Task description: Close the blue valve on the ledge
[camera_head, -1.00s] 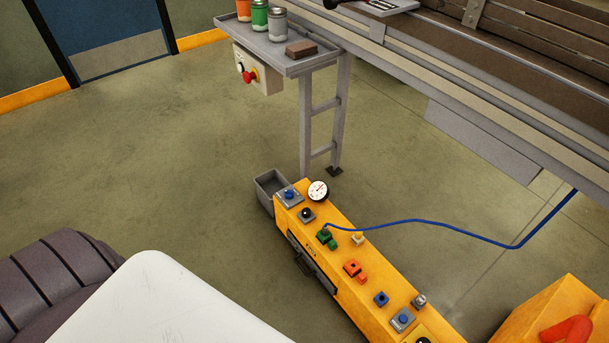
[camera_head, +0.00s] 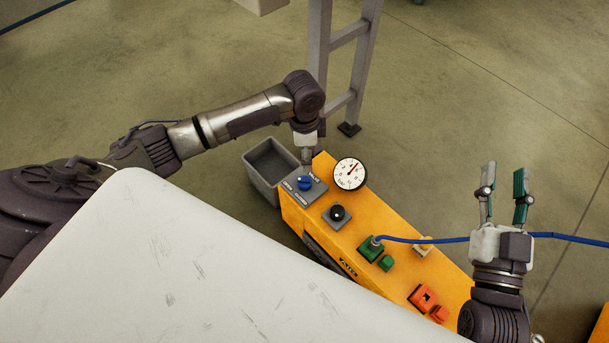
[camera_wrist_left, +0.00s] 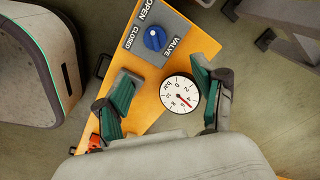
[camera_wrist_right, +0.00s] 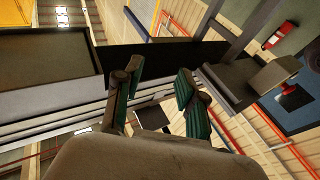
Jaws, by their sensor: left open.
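The blue valve (camera_head: 304,182) is a round knob on a grey plate at the far left end of the yellow ledge (camera_head: 355,218). In the left wrist view the blue valve (camera_wrist_left: 155,38) shows with the words OPEN, CLOSED and VALVE around it; I cannot tell its setting surely. My left gripper (camera_head: 307,152) hangs close behind the valve in the head view, its fingers mostly hidden. In the left wrist view its open fingers (camera_wrist_left: 165,88) stand apart, with the valve beyond them, untouched. My right gripper (camera_head: 505,182) is open and empty, raised at the right.
A white pressure gauge (camera_head: 350,173) stands beside the valve. A black knob (camera_head: 338,213), a green fitting (camera_head: 371,248) with a blue hose (camera_head: 450,239), and orange parts (camera_head: 424,297) follow along the ledge. A grey bin (camera_head: 270,168) adjoins its left end. A ladder-like leg (camera_head: 350,70) stands behind.

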